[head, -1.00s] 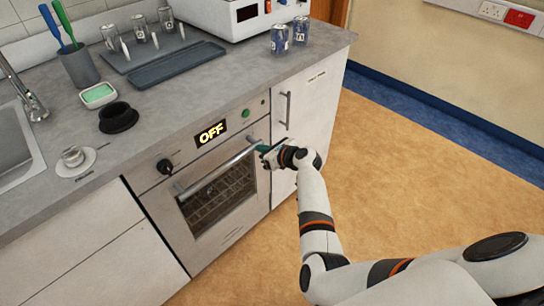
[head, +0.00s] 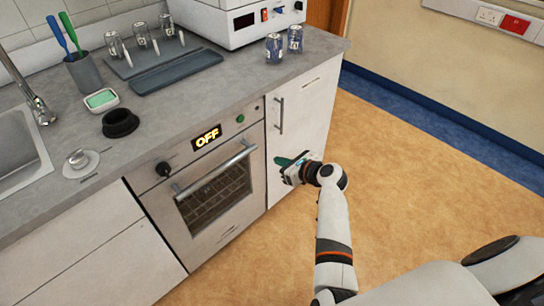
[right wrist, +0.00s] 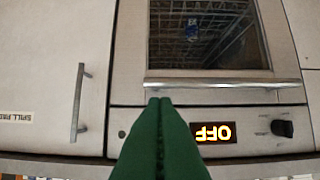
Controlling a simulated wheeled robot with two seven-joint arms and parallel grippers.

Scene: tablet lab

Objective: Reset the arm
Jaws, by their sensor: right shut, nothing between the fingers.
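My right gripper (head: 283,162) is shut and empty, in front of the cabinet door to the right of the oven. Its green fingers (right wrist: 160,125) are pressed together in the right wrist view, apart from the oven handle. The right arm reaches in from the lower right of the head view, bent at the elbow. My left gripper is not in view.
The oven (head: 215,196) has its door shut and its display (head: 206,138) reads OFF. The cabinet door (head: 310,110) with a vertical handle is closed. Open floor (head: 420,180) lies at right.

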